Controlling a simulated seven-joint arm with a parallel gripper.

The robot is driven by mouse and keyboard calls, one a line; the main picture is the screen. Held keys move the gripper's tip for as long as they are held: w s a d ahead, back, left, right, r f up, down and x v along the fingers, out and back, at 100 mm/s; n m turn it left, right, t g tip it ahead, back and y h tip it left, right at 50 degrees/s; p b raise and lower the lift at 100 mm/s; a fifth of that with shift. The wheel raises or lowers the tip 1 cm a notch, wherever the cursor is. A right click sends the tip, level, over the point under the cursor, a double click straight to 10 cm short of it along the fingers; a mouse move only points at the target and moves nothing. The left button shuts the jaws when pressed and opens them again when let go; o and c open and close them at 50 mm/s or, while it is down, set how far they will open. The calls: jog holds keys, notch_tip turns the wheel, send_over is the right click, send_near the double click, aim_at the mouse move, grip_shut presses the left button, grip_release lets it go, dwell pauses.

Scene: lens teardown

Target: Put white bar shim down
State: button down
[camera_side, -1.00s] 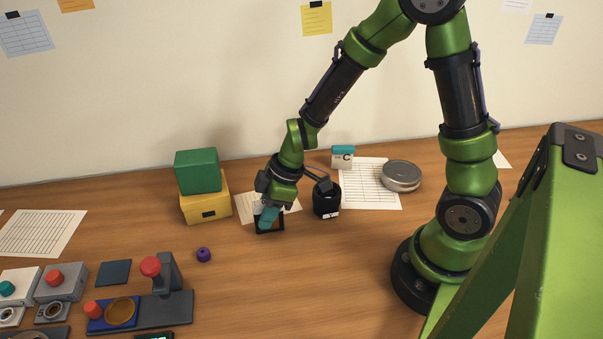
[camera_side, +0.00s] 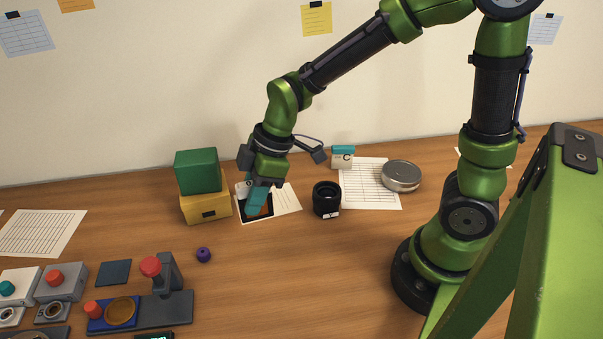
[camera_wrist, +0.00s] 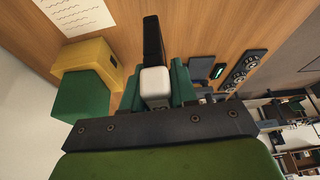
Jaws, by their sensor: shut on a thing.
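My gripper (camera_side: 256,203) has teal fingers and points down over the back of the table, just right of the yellow box. In the wrist view its fingers (camera_wrist: 155,88) are shut on a white block, which I take as the white bar shim (camera_wrist: 155,80). A long black piece (camera_wrist: 153,40) extends beyond the white block and seems to go with it. In the side view a black, frame-like shape (camera_side: 267,212) shows around the fingertips, with orange-brown inside it. I cannot tell whether the held part touches the table.
A yellow box (camera_side: 206,207) with a green block (camera_side: 198,171) on it stands close left. A black lens barrel (camera_side: 326,200) stands to the right. A paper sheet (camera_side: 286,204) lies under the gripper. A purple ring (camera_side: 203,255) lies in front. The front middle is clear.

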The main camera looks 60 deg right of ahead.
jog(key=s+a+f+n+g, duration=0.1)
jog(key=s+a+n, duration=0.25)
jog(key=a, duration=0.55)
jog(key=shift+m+y, duration=0.3)
jog(key=shift+m, duration=0.05)
jog(key=shift+s+a+f, duration=0.1)
jog(key=shift+s+f, duration=0.05)
jog(key=shift+f, duration=1.2)
jog(key=shift+s+a+f, duration=0.1)
jog(key=shift+f, duration=1.25)
jog(key=shift+s+a+f, duration=0.1)
jog(key=shift+s+f, duration=0.05)
jog(key=shift+f, duration=1.2)
jog(key=shift+f, duration=0.15)
jog(key=c, duration=0.9)
grip_release()
